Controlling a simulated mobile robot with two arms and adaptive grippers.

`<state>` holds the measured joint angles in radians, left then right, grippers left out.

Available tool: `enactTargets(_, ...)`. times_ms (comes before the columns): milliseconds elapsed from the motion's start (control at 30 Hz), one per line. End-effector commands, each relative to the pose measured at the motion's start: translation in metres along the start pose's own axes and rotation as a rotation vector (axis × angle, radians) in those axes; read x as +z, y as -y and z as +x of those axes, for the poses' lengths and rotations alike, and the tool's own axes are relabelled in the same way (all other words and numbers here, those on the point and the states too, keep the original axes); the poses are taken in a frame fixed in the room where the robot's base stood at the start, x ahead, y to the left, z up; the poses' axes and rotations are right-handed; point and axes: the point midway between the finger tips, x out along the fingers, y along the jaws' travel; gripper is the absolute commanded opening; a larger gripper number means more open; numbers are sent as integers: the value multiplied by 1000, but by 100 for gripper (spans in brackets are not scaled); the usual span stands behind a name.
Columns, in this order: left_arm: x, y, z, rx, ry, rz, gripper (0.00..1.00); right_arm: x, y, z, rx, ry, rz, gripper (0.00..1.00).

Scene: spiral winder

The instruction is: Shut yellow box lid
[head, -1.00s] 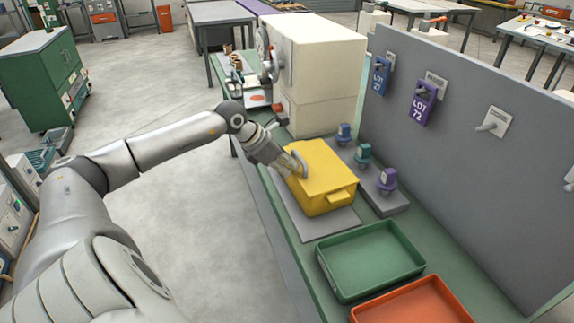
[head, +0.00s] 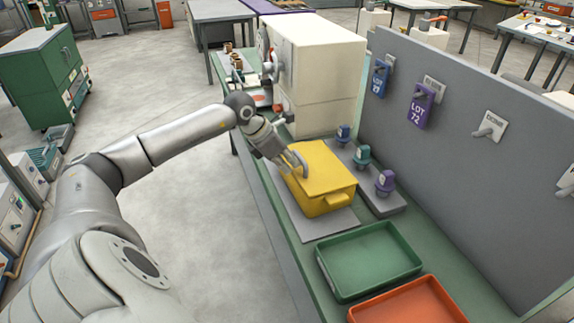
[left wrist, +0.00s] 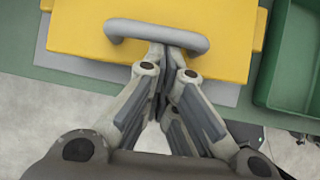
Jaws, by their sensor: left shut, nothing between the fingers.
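The yellow box (head: 325,201) stands on a grey plate on the green bench. Its yellow lid (head: 326,166) lies flat over the top and looks down on the box; a small gap cannot be ruled out. A grey bar handle (left wrist: 158,36) is on the lid, near the edge on my arm's side. My left gripper (head: 285,160) is at this handle, and in the left wrist view its fingertips (left wrist: 164,56) are together right beside the bar. Nothing shows between them. I cannot tell whether they touch the bar. My right gripper is out of view.
A green tray (head: 322,266) and an orange tray (head: 412,304) lie in front of the box. A grey block with several coloured knobs (head: 362,155) stands to its right, before a grey panel (head: 440,150). A large cream cabinet (head: 322,70) stands behind.

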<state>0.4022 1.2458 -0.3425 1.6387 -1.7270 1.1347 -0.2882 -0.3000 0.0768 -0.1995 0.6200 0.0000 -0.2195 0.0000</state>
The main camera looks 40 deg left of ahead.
Motion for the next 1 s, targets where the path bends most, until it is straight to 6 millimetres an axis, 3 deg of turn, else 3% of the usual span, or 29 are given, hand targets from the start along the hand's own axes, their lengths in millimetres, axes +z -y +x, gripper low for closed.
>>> enactTargets(600,55,0,-38,-6,-321,2,0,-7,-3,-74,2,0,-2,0)
enactTargets(1000,111,-1,-46,-5,-315,2,0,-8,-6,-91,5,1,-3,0)
